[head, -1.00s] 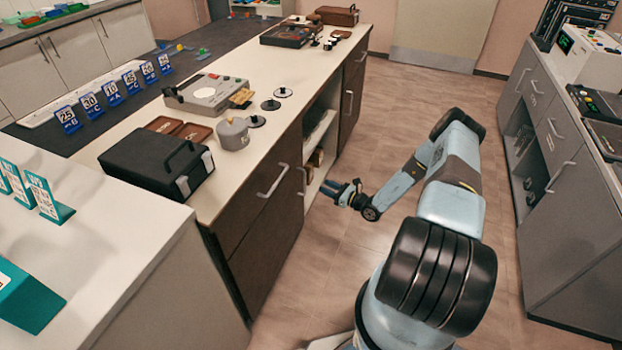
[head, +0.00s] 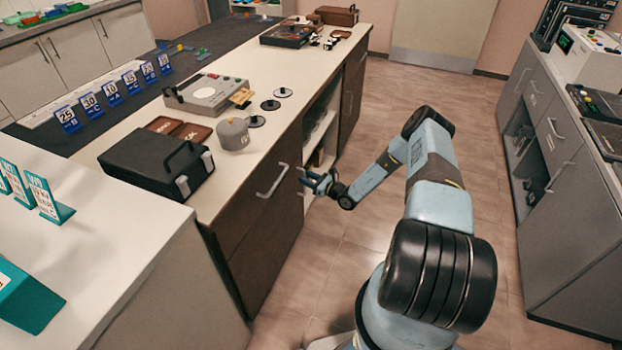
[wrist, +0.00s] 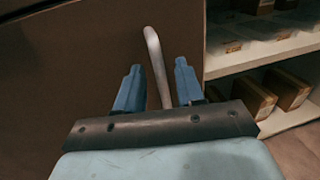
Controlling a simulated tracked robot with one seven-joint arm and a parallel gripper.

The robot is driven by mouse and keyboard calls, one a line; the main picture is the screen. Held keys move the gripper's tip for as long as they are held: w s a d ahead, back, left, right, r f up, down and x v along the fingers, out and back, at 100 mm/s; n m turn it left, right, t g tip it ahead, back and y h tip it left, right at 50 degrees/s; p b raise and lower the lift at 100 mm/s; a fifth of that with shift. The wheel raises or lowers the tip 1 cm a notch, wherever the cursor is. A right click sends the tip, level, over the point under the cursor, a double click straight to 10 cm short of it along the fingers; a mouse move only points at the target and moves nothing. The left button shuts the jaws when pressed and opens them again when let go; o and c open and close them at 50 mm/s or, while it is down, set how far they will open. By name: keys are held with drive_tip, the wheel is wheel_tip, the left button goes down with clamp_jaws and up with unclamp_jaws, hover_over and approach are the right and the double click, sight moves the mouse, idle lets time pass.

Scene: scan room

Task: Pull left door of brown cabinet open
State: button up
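The brown cabinet's left door (head: 268,245) is closed, below a drawer front with its own slanted handle (head: 272,180). In the wrist view the door (wrist: 90,60) fills the left and middle, with a pale upright bar handle (wrist: 155,55) near its right edge. My gripper (head: 308,181) is at the door's right edge in the head view. In the wrist view my gripper (wrist: 158,78) is open, its two blue fingers on either side of the handle with gaps visible. The handle's lower end is hidden behind the gripper body.
Open shelves (wrist: 265,55) holding brown boxes (wrist: 250,95) adjoin the door on the right. The countertop (head: 220,205) carries a black case (head: 155,165) and a grey pot (head: 233,133). A grey cabinet (head: 570,210) stands to the right; the floor (head: 400,75) between is clear.

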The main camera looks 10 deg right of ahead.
drive_tip(key=shift+c, duration=0.4)
clamp_jaws()
